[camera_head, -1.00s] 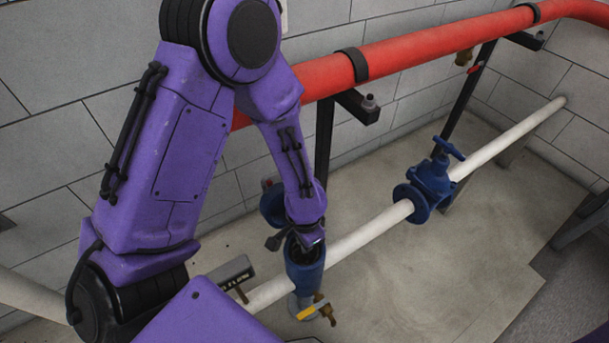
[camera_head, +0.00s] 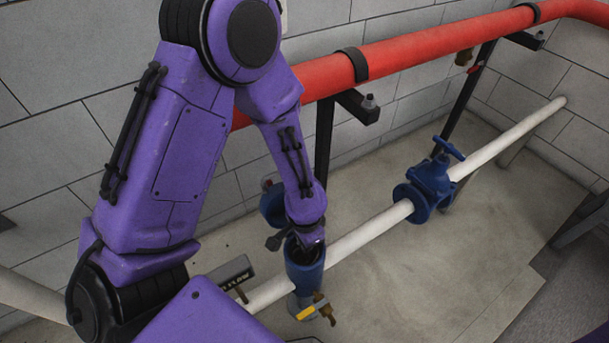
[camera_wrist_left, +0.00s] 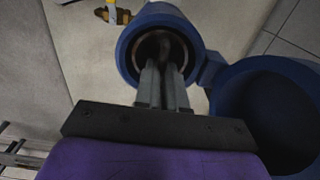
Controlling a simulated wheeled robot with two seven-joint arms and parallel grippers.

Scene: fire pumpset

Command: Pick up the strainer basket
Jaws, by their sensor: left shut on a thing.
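The blue strainer housing (camera_head: 305,278) sits on the white pipe, its top open. Its round lid (camera_head: 271,206) is swung aside behind it; this also shows at the right of the left wrist view (camera_wrist_left: 222,100). My left gripper (camera_wrist_left: 163,70) reaches into the housing mouth, with its two fingers close together. They are shut on the strainer basket (camera_wrist_left: 158,42), of which only a dim brownish part shows inside the dark housing. Most of the basket is hidden by the fingers, the rim and shadow. My right gripper is in neither view.
A yellow-handled drain valve (camera_head: 310,312) is by the housing's foot. A blue gate valve (camera_head: 428,186) is farther along the pipe. A red pipe (camera_head: 430,47) runs along the wall above. The floor to the right is clear.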

